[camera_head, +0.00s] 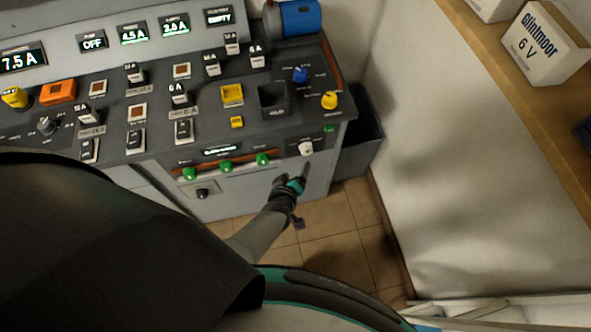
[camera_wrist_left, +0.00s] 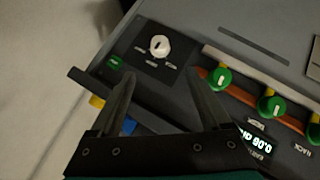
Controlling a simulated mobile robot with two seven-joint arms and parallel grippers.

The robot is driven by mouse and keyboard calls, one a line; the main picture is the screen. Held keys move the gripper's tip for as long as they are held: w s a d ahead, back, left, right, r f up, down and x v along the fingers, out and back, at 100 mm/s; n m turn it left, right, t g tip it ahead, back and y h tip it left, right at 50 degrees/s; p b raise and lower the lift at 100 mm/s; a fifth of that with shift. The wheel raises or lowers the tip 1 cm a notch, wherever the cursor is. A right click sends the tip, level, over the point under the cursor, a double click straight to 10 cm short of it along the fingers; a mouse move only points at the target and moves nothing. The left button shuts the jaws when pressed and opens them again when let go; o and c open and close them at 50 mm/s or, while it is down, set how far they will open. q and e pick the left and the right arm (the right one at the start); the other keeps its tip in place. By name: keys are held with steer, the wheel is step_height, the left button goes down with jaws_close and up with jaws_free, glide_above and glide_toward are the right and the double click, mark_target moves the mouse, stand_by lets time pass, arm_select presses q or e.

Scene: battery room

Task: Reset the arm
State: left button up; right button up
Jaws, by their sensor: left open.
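My left gripper (camera_head: 303,170) is in front of the lower right face of the control console (camera_head: 215,205). In the left wrist view its two fingers (camera_wrist_left: 158,80) are spread apart with nothing between them. A white knob (camera_head: 306,148) on the console front lies just beyond the fingertips. It also shows in the left wrist view (camera_wrist_left: 159,45), apart from the fingers. My left forearm reaches in from the lower left, partly hidden behind a dark part of my own body. My right gripper is not in view.
Several green knobs (camera_head: 226,167) sit on a front rail beside a small display (camera_head: 221,151). Switches cover the console top. A dark bin (camera_head: 358,135) stands right of the console. A shelf (camera_head: 500,75) at the right holds a white 6 V box (camera_head: 545,45). Tiled floor (camera_head: 335,215) is clear below.

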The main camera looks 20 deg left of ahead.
arm_select(q)
steer(key=s+a+f+m+g+b, duration=0.1)
steer(key=s+f+m+g+b, duration=0.2)
steer(key=s+f, duration=0.6)
steer(key=s+a+f+m+g+b, duration=0.2)
steer(key=s+f+m+b, duration=0.3)
steer(key=s, duration=0.9)
steer(key=s+a+f+m+g+h+b, duration=0.1)
steer(key=s+f+m+g+b, duration=0.3)
steer(key=s+f+b, duration=0.3)
steer(key=s+f, duration=0.4)
steer(key=f, duration=0.3)
steer(key=shift+s+a+m+g, duration=0.15)
steer(key=shift+a+m+g, duration=0.15)
